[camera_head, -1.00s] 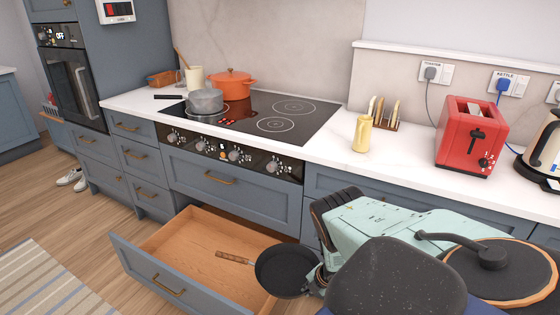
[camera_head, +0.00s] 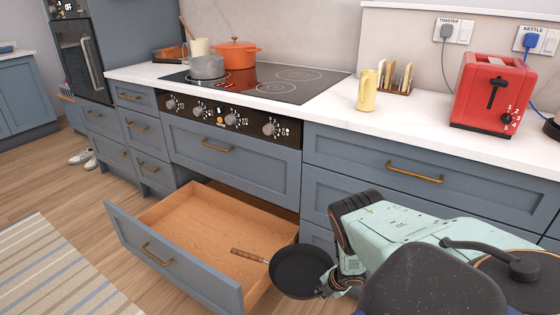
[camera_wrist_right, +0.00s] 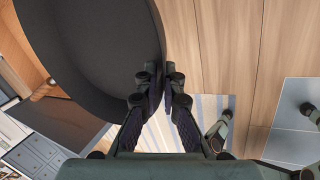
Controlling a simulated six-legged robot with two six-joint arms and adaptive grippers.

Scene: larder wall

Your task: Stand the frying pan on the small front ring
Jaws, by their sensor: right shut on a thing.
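The black frying pan (camera_head: 300,269) with a wooden handle (camera_head: 249,256) is held over the right end of the open drawer in the head view. My right gripper (camera_head: 330,281) is shut on the pan's rim; the right wrist view shows the fingers (camera_wrist_right: 163,92) pinching the rim of the dark pan (camera_wrist_right: 95,50). The black hob (camera_head: 262,82) is on the worktop, with rings marked on it. The small front ring (camera_head: 275,88) is bare. A grey saucepan (camera_head: 207,67) and an orange pot (camera_head: 237,54) stand on the hob's left part. My left gripper is out of view.
The wooden-bottomed drawer (camera_head: 190,218) stands pulled out and looks empty below the hob. On the worktop are a yellow shaker (camera_head: 367,91), a toast rack (camera_head: 398,82) and a red toaster (camera_head: 493,92). A striped rug (camera_head: 45,270) lies on the floor.

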